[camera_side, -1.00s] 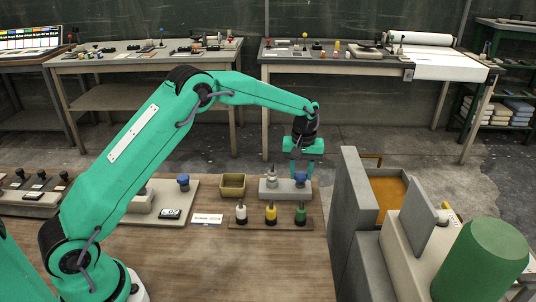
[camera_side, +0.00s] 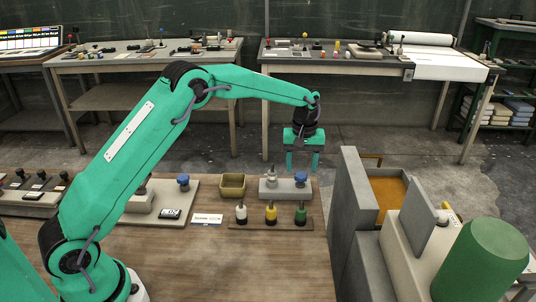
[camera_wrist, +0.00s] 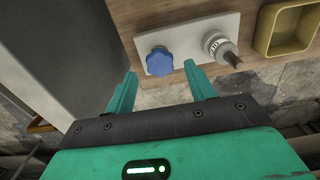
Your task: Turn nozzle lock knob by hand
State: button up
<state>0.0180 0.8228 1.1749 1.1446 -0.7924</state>
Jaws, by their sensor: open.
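A blue lobed knob (camera_side: 301,177) sits on a light grey block (camera_side: 271,190) near the table's far edge. A grey and white nozzle fitting (camera_side: 271,173) stands beside it on the same block. In the wrist view, the blue knob (camera_wrist: 159,62) and the ringed nozzle (camera_wrist: 220,47) show on the pale plate (camera_wrist: 178,30). My gripper (camera_side: 302,164) is open, pointing down just above the knob, with nothing held. In the wrist view, my gripper (camera_wrist: 160,74) has its fingers apart on either side of the knob in the picture; contact is not visible.
A stand (camera_side: 238,223) with white, yellow and green-capped items lies in front. A tan bin (camera_side: 233,186) is left of the block. Another blue knob (camera_side: 183,181) sits on a plate further left. A tall grey machine housing (camera_side: 349,200) rises close on the right.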

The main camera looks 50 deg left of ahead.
jog(key=shift+r, duration=1.6)
jog(key=shift+r, duration=0.1)
jog(key=s+r+m+t, duration=0.1)
jog(key=s+r, duration=0.3)
jog(key=r, duration=0.4)
jog(key=s+r+m+t, duration=0.1)
jog(key=s+r, duration=0.4)
jog(key=r, duration=0.3)
jog(key=s+a+r+m+t, duration=0.15)
jog(key=s+m, duration=0.25)
jog(key=s, duration=1.4)
jog(key=s+f+m+t, duration=0.2)
jog(key=s+f, duration=0.2)
jog(key=s, duration=0.5)
jog(key=shift+s+d+f+m, duration=0.2)
jog(key=shift+s+f+m, duration=0.1)
jog(key=shift+m, duration=0.1)
